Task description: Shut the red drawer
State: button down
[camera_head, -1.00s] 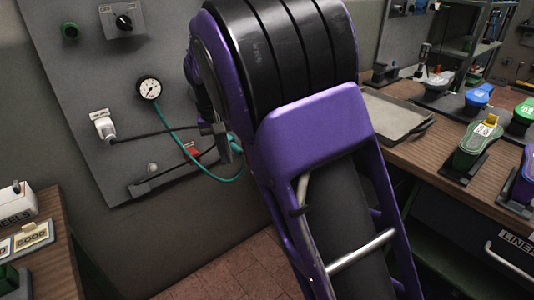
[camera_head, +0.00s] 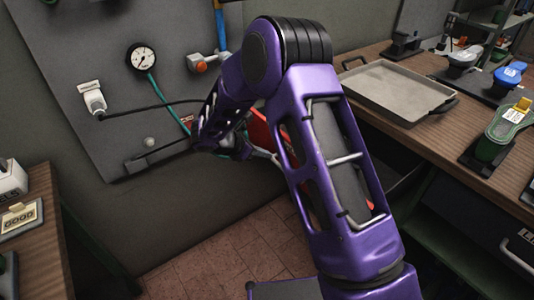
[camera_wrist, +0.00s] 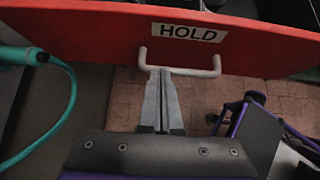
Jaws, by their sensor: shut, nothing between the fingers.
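The red drawer (camera_wrist: 100,32) fills the top of the wrist view, its front carrying a white HOLD label (camera_wrist: 188,32) and a pale bar handle (camera_wrist: 180,70). Dark space shows above its front's top edge, so it looks pulled out. In the head view, part of the red drawer (camera_head: 261,128) shows behind my arm; the rest is hidden. My gripper (camera_wrist: 161,74) has its two grey fingers together and empty. Their tips are at the handle bar, near its left half; I cannot tell whether they touch it. In the head view the fingertips are hard to make out.
A teal hose (camera_wrist: 62,110) curves along the left of the wrist view. In the head view, a wall panel with a gauge (camera_head: 141,57) and a plugged cable (camera_head: 93,98) is at left. A grey tray (camera_head: 396,88) lies on the right bench. Brick floor (camera_head: 215,250) is open below.

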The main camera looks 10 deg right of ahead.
aim_at(279, 158)
jog(key=x, duration=0.8)
jog(key=shift+d, duration=0.1)
